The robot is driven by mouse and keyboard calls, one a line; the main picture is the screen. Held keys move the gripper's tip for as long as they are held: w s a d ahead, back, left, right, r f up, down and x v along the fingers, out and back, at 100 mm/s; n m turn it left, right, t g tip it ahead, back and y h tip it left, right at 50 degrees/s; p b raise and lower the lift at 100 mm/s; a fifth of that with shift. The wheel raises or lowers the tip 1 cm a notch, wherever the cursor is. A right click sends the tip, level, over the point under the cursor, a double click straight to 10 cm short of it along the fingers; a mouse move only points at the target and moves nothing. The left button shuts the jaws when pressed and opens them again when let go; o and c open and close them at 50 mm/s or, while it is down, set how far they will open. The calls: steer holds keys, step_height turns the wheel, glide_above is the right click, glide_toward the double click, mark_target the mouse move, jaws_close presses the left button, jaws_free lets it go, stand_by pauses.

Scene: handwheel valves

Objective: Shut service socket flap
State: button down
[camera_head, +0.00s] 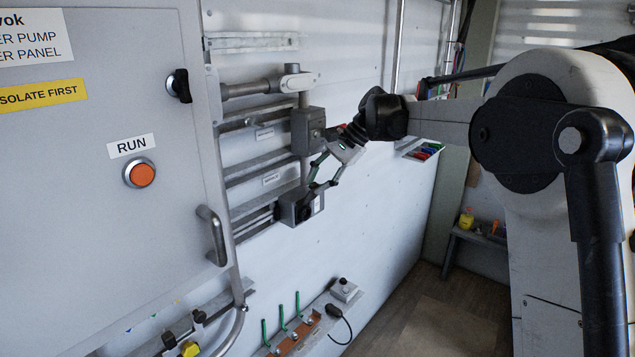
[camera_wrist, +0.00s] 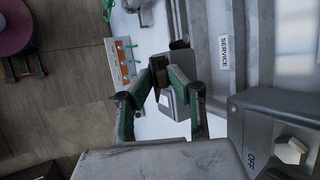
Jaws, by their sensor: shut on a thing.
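The grey service socket box (camera_head: 293,208) is mounted low on the wall rails, with a dark round socket on its front. In the wrist view the box (camera_wrist: 180,104) shows behind my fingers, near a SERVICE label (camera_wrist: 223,53). My gripper (camera_head: 321,186) is at the top front of the box. In the wrist view my green and black fingers (camera_wrist: 163,68) converge on a small dark piece (camera_wrist: 158,70), which looks like the socket flap. The fingers hide part of it, and its exact angle is hard to tell.
A grey switch box (camera_head: 308,128) sits just above; its OFF mark (camera_wrist: 251,160) is close in the wrist view. A cabinet (camera_head: 90,200) with a handle stands at left. The white wall at right is mostly clear.

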steer(key=shift+s+d+f+t+y+b, duration=0.2)
steer(key=shift+t+y+b, duration=0.15)
steer(key=shift+b, duration=0.3)
steer(key=s+d+f+n+t+y+b, duration=0.1)
steer(key=f+y+b, duration=0.3)
steer(key=b, duration=0.5)
steer(key=s+d+f+n+t+y+b, duration=0.1)
steer(key=d+f+n+t+y+b, duration=0.1)
steer(key=y+b, duration=0.5)
step_height(320, 180, down, 2)
steer(key=n+t+b, duration=0.1)
steer(key=t+b, duration=0.1)
steer(key=b, duration=0.1)
steer(key=shift+s+d, duration=0.15)
steer(key=shift+s, duration=0.15)
steer(key=shift+f+b, duration=0.3)
steer(key=c, duration=1.7)
jaws_free()
steer(key=shift+w+f, duration=0.1)
